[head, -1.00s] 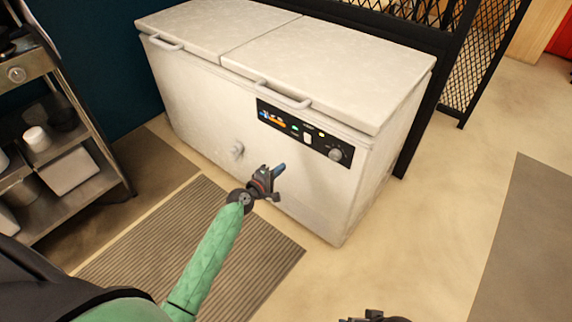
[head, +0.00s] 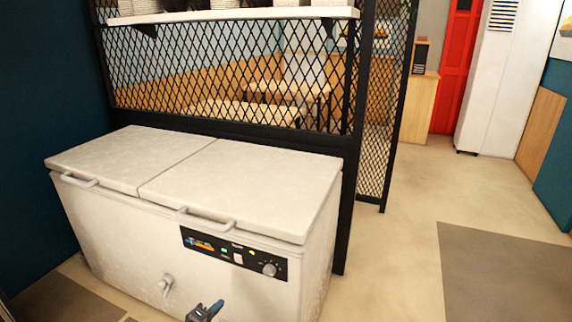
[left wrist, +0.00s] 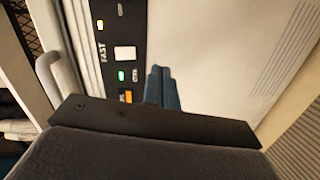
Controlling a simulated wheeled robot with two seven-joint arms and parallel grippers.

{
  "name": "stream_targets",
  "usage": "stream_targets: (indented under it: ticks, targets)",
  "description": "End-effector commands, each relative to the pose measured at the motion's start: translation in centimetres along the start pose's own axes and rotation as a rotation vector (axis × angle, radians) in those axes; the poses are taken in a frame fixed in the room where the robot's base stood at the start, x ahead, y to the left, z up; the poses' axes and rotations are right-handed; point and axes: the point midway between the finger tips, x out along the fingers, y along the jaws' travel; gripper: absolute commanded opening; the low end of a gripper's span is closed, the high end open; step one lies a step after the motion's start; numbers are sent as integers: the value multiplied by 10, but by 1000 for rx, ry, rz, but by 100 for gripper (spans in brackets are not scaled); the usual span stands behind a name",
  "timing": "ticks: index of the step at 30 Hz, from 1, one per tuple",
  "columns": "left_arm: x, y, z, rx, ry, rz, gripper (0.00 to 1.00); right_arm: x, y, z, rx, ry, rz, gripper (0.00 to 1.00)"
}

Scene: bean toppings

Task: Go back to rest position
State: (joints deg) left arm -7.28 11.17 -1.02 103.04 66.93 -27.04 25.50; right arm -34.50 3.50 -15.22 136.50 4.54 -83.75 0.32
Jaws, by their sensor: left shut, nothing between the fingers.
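My left gripper (head: 215,308) shows at the bottom edge of the head view, in front of the white chest freezer (head: 120,230). Its blue fingers are together with nothing between them. In the left wrist view the shut fingers (left wrist: 162,88) point at the freezer's front, beside the black control panel (left wrist: 118,45). I cannot tell whether they touch it. Both freezer lids are down. My right gripper is not in view.
A black mesh partition (head: 350,150) stands behind the freezer, with a white shelf (head: 235,14) on it. Open floor (head: 400,240) lies to the right, with a grey mat (head: 510,275). A red door (head: 455,70) and a white cabinet (head: 497,80) are at the back right.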

Motion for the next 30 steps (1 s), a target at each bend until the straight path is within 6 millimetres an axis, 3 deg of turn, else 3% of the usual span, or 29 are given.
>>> stream_targets:
  ticks: [5, 11, 14, 20, 24, 30]
  targets:
    - [-7, -8, 32, 273, -181, -132, 0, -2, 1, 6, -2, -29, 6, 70]
    - [-31, 4, 70, 657, -397, -307, 0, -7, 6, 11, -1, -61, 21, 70]
    - [-56, 8, 90, 829, -495, -417, 0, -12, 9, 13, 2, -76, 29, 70]
    - [-127, 15, 128, 1059, -643, -650, 0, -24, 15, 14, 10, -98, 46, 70]
    - [-179, 23, 154, 1116, -692, -777, 0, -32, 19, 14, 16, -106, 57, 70]
    - [-231, 36, 189, 1124, -702, -845, 0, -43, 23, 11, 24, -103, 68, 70]
